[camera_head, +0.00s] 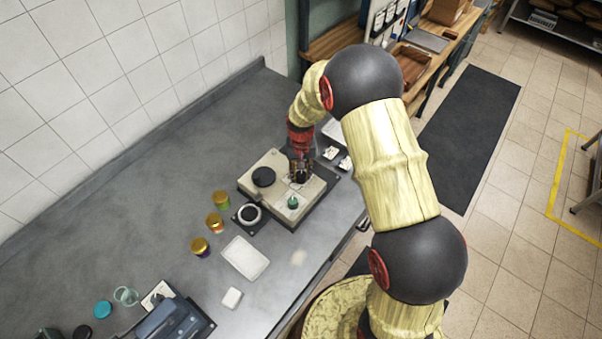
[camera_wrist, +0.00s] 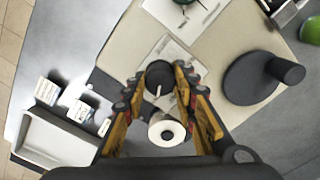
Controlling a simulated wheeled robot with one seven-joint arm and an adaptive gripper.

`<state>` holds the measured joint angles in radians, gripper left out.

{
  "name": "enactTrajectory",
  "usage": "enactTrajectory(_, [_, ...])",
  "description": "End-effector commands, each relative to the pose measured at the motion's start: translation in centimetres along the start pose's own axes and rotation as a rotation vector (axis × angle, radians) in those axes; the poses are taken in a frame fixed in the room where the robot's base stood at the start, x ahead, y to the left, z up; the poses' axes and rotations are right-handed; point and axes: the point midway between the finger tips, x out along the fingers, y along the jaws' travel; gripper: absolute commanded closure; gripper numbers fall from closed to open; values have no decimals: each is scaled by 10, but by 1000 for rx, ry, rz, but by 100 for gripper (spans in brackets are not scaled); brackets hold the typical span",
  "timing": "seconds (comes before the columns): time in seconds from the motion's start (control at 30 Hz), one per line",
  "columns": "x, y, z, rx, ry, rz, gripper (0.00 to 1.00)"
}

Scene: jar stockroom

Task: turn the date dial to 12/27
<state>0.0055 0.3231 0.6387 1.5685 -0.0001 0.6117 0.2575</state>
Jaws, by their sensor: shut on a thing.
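The date dial is a small dark round knob (camera_wrist: 159,76) with a pale pointer line, on top of the beige machine (camera_head: 322,187). My gripper (camera_wrist: 160,84) is over the machine, with one finger on each side of the knob and closed on it. In the head view my gripper (camera_head: 299,171) hides most of the dial. A printed white plate (camera_wrist: 172,57) lies under the knob. Its marks are too small to read, so I cannot tell which date the pointer shows.
A large black knob (camera_head: 263,177) and a green knob (camera_head: 292,202) are on the same machine. A round dial-like device (camera_head: 249,214) and several jars (camera_head: 214,222) stand to the left. A white tray (camera_head: 244,258) lies in front. The counter behind is clear.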

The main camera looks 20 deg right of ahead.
Motion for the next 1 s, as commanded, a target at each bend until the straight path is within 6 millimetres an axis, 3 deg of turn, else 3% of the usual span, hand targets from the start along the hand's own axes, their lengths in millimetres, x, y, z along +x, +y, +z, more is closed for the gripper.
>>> enactTrajectory(0.17, [-1, 0, -1, -1, 2, -1, 97])
enactTrajectory(0.2, [-1, 0, -1, -1, 2, -1, 72])
enactTrajectory(0.5, [0, 0, 0, -2, 1, 0, 55])
enactTrajectory(0.83, [-1, 0, 0, -2, 1, 0, 54])
enactTrajectory(1.0, [-18, 0, -1, -2, 3, -1, 54])
